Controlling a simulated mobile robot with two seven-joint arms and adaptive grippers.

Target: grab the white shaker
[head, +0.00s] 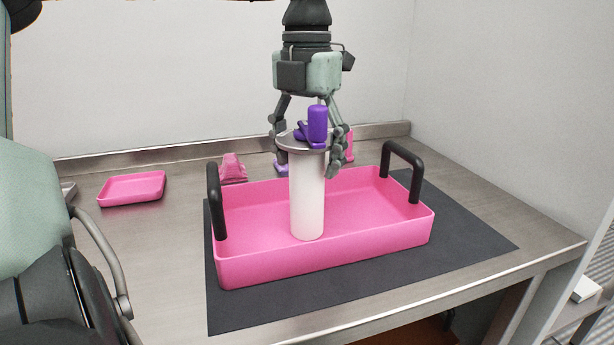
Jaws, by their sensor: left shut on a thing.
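The white shaker (308,200) is a tall upright cylinder with a grey lid and a purple part (317,124) on top. It is inside the pink tray (325,265) with black handles, near its middle; I cannot tell whether its base touches the tray floor. My left gripper (308,150) points straight down from above. Its fingers are shut around the top of the shaker, one on each side of the lid. The contact on the far side is hidden. My right gripper is not in view.
The tray stands on a dark mat (465,243) on a metal table (130,235). A small pink dish (132,188) lies at the back left. A pink item (232,168) stands behind the tray. White walls close off the back and right.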

